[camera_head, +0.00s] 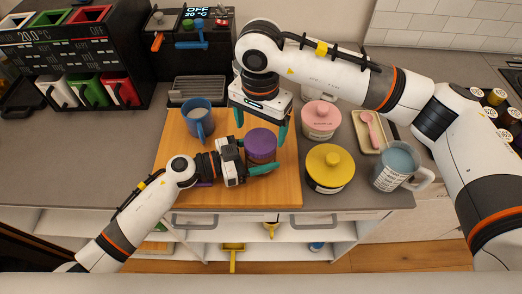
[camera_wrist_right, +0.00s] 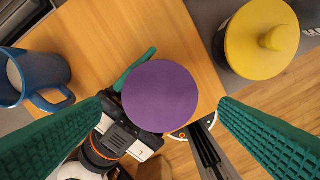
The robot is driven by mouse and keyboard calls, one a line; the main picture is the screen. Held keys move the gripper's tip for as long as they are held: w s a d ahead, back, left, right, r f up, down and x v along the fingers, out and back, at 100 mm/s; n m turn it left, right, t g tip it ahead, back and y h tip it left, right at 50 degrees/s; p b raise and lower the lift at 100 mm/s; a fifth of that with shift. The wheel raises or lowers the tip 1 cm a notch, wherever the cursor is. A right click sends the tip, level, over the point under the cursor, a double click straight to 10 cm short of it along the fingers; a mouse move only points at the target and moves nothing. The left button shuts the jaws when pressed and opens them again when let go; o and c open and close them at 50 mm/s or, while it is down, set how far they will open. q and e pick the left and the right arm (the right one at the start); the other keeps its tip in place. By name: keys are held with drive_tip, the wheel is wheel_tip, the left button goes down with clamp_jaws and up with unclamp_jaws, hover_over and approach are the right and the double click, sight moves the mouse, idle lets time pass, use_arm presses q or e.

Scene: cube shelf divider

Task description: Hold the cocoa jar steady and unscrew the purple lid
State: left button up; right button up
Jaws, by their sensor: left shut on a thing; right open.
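The cocoa jar (camera_head: 262,158) stands on the wooden board, with its purple lid (camera_head: 261,141) on top. The lid shows as a full purple disc in the right wrist view (camera_wrist_right: 160,96) and hides the jar body there. My left gripper (camera_head: 260,166) is shut on the jar from the left, below the lid; a green finger lies along the jar's front. My right gripper (camera_head: 262,124) is open above and behind the lid, pointing down. In the right wrist view its green fingers are spread either side of the lid, apart from it.
The wooden board (camera_head: 180,145) also holds a blue mug (camera_head: 198,122). Right of the board are a yellow-lidded jar (camera_head: 330,166), a pink-lidded jar (camera_head: 321,120), a tray with a pink spoon (camera_head: 368,130) and a grey-blue mug (camera_head: 398,166). Black dispensers stand at the back left.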

sight(261, 140)
drive_tip(key=shift+f, duration=0.15)
drive_tip(key=shift+f, duration=1.7)
